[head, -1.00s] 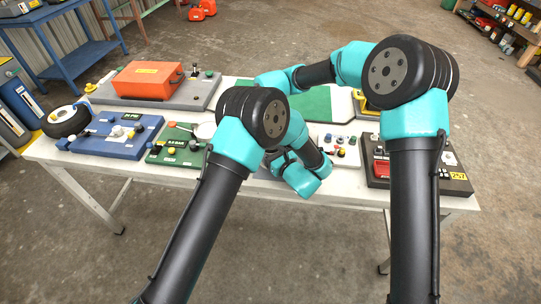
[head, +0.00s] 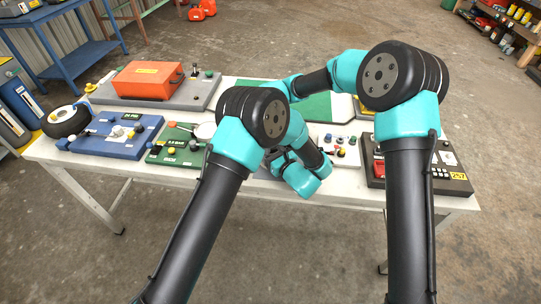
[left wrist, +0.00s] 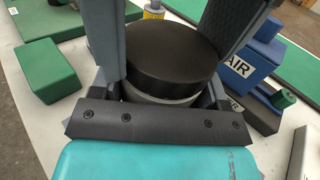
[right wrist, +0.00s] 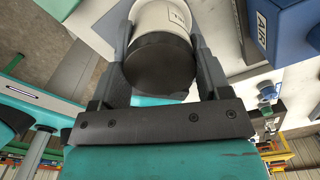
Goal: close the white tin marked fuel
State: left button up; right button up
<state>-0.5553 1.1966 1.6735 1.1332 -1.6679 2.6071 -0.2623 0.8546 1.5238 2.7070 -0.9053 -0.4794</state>
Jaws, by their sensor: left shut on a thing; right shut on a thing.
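A white tin (right wrist: 165,16) with part of a printed label shows in the right wrist view. A black round lid (left wrist: 170,58) is at its end, with the white body showing below the lid in the left wrist view. My left gripper (left wrist: 172,42) has its fingers on both sides of the lid, shut on it. My right gripper (right wrist: 160,28) has its fingers along the tin's sides, shut on it. In the head view my left elbow hides the tin and the right gripper. I cannot tell how tightly the lid sits.
Blue (head: 112,137) and green (head: 176,147) panels, an orange box (head: 146,80) and a dark panel (head: 450,180) crowd the white table (head: 70,170).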

jog(key=shift+c, duration=1)
jog(key=o, duration=1.1)
jog(key=shift+r, duration=0.15)
notch_tip(320, 180, up, 12)
pick_arm(q)
jog(key=o, duration=1.8)
